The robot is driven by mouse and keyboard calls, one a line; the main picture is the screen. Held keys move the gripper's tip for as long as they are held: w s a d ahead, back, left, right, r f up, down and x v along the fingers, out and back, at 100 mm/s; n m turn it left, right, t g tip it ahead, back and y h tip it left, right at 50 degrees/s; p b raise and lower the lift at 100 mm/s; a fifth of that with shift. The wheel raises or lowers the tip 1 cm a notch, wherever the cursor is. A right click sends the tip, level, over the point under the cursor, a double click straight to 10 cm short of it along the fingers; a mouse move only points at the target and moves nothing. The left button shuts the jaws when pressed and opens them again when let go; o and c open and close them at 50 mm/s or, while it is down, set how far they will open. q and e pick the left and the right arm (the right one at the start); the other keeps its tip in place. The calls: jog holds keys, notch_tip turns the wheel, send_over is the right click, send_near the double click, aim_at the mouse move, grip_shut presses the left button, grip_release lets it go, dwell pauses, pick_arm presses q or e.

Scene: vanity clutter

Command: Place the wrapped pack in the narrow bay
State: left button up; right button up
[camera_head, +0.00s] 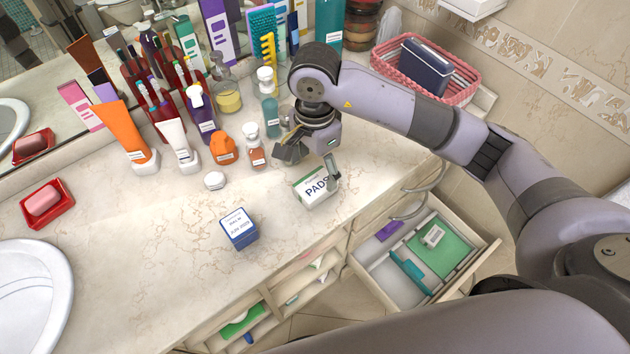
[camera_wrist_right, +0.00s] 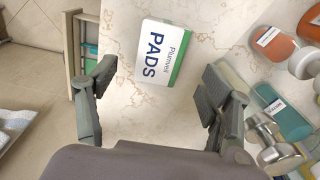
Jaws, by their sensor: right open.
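A white pack with a green edge, lettered PADS (camera_head: 315,188), lies on the counter close to its front edge. It also shows in the right wrist view (camera_wrist_right: 161,54), lying between the spread fingers. My right gripper (camera_head: 310,158) is open just behind and above the pack. In the wrist view its two fingers (camera_wrist_right: 158,84) stand apart on either side of the pack, with nothing held. An open drawer (camera_head: 420,262) below the counter at right has several compartments, one green-floored, with a narrow strip (camera_head: 461,269) along its right side. My left gripper is not in view.
A blue and white box (camera_head: 238,228) stands left of the pack. Bottles, including a teal one (camera_head: 270,117), crowd the counter behind the gripper. A purple item (camera_head: 389,231) and a small white box (camera_head: 433,236) lie in the drawer. The front left counter is mostly clear.

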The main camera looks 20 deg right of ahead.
aim_at(315, 183)
jog(key=shift+s+f, duration=0.15)
jog(key=shift+f, duration=0.55)
jog(key=shift+f+p, duration=0.2)
jog(key=shift+p, duration=0.15)
jog(key=f+p, duration=0.1)
jog(key=f, duration=0.1)
jog(key=f+p, duration=0.1)
jog(key=f, duration=0.1)
jog(key=shift+w+d+f, duration=0.1)
jog(key=shift+w+f, duration=0.1)
jog(key=shift+f, duration=0.3)
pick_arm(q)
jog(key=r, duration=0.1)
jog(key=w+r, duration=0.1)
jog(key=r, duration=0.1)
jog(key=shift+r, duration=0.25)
pick_arm(e)
jog(key=shift+c, duration=0.3)
jog(key=c, duration=1.3)
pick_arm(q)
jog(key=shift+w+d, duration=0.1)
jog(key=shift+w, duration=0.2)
pick_arm(e)
jog(key=shift+c, duration=0.2)
